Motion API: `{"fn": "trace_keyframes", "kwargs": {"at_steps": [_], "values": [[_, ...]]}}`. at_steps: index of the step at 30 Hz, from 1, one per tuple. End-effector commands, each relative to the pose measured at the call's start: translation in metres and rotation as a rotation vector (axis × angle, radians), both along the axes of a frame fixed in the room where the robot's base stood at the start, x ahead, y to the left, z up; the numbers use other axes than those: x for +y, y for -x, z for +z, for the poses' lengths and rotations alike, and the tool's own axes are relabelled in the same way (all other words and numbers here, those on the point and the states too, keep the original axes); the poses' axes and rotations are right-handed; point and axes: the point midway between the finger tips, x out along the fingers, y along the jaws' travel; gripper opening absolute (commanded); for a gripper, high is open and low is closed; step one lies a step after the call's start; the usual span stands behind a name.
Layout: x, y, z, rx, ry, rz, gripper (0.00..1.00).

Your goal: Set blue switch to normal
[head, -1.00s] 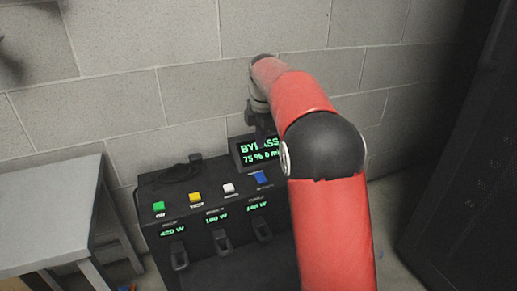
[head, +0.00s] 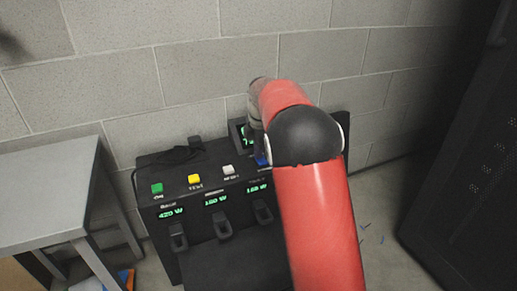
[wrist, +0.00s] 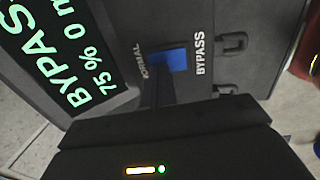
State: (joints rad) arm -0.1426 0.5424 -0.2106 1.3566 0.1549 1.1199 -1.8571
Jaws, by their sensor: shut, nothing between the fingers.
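The blue switch (wrist: 172,60) sits on the dark console panel in the wrist view, between the label NORMAL on its left and the label BYPASS on its right. The screen (wrist: 55,62) beside it reads BYPASS and 75 %. My gripper (wrist: 157,92) is shut and empty, its dark tip just below the blue switch in the picture; I cannot tell whether they touch.
Green (head: 157,188), yellow (head: 194,179) and white (head: 228,169) switches line the same console (head: 205,200). Power readouts and black handles are on its front. A grey table (head: 45,190) stands at left, a dark cabinet (head: 465,170) at right, and a block wall behind.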

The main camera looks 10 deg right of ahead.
Motion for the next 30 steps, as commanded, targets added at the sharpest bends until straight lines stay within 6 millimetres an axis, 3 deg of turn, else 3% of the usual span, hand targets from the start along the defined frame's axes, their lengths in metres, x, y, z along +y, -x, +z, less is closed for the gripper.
{"fn": "trace_keyframes", "kwargs": {"at_steps": [10,19,30], "values": [[-0.001,0.0,0.002,0.07,0.013,-0.001,0.0],[0.0,0.001,-0.008,0.077,0.015,0.0,0.0],[-0.003,0.016,-0.007,0.081,0.015,-0.001,0.0]]}}
